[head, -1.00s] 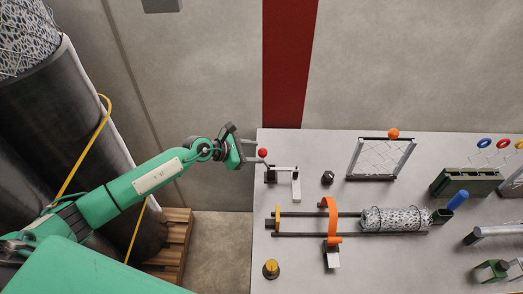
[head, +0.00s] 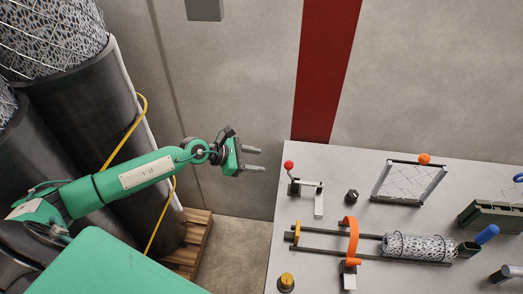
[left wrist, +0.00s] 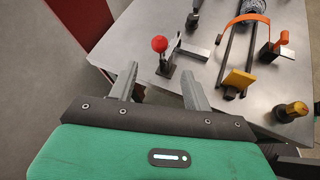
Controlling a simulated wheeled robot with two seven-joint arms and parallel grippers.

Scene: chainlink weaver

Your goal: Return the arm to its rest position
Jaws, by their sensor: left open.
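My left arm comes in from the left in the head view, green with dark joints. Its gripper (head: 252,159) is open and empty, in the air left of the table's left edge. In the left wrist view the two grey fingers (left wrist: 160,90) stand apart with nothing between them. The red knob also shows in the left wrist view (left wrist: 159,44). My right gripper is not in view.
The grey table (head: 345,188) carries a rail fixture with an orange hoop (head: 352,240), a mesh roll (head: 418,247), a framed mesh panel (head: 408,183) and a yellow knob (head: 286,282). Large dark rolls (head: 95,110) and a wooden pallet (head: 192,240) stand at left.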

